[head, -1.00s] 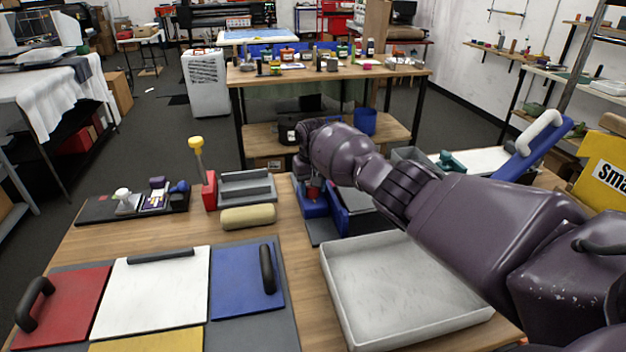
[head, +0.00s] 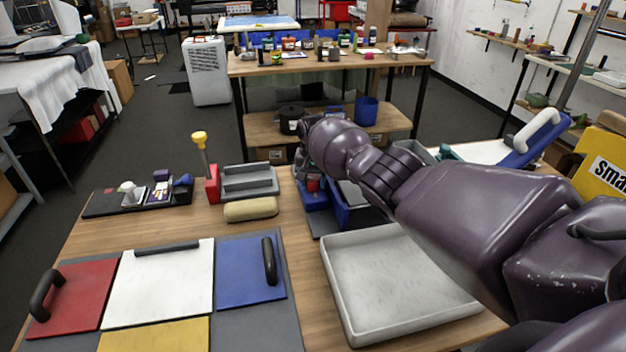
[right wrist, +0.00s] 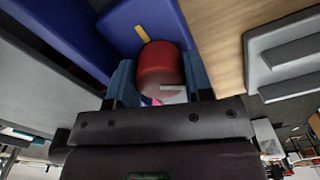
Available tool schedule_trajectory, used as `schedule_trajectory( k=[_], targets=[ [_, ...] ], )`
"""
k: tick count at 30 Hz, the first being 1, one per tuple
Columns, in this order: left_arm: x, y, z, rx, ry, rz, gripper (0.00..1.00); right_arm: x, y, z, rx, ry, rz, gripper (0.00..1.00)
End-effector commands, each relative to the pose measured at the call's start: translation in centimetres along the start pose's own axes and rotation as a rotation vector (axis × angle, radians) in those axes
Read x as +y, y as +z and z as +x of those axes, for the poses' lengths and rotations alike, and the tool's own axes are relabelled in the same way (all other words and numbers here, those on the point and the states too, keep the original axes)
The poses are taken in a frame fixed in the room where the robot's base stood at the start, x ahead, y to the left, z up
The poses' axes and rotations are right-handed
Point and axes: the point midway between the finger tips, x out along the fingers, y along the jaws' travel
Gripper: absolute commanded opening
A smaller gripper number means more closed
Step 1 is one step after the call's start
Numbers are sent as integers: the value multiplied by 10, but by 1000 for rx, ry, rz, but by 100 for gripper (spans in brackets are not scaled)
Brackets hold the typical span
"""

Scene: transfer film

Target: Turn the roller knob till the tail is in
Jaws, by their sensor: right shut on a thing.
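The roller knob (right wrist: 160,65) is a red cylinder with a pale mark near its edge, in the right wrist view. My right gripper (right wrist: 160,76) has a blue-grey finger on each side of the knob and is shut on it. In the head view the knob (head: 313,184) shows small and partly hidden under my right wrist. The blue roller machine (head: 316,198) stands at the table's far edge, partly covered by my right arm. A yellow mark (right wrist: 141,33) lies on its blue body, beside the knob. I cannot make out the film tail. My left gripper is out of view.
A pale empty tray (head: 395,285) lies in front of the machine. Left of it are a grey slotted holder (head: 248,181), a beige roll (head: 250,209) and a yellow-topped tool (head: 200,140). Red, white, blue and yellow panels (head: 160,285) cover the front left.

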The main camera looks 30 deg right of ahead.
Motion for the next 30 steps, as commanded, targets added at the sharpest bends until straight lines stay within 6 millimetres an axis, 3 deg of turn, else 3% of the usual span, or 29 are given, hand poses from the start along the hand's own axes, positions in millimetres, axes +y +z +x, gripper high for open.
schedule_trajectory(
  k=[5, 6, 10, 30],
  targets=[
    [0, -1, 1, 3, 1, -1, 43, 0, 0, -1, 2, 0, -1, 23],
    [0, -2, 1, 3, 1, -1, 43, 0, 0, -1, 2, 0, -1, 51],
    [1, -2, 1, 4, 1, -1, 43, 0, 0, -1, 1, 0, -1, 71],
    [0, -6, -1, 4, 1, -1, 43, 3, -2, -5, 1, 4, 2, 72]
  ],
)
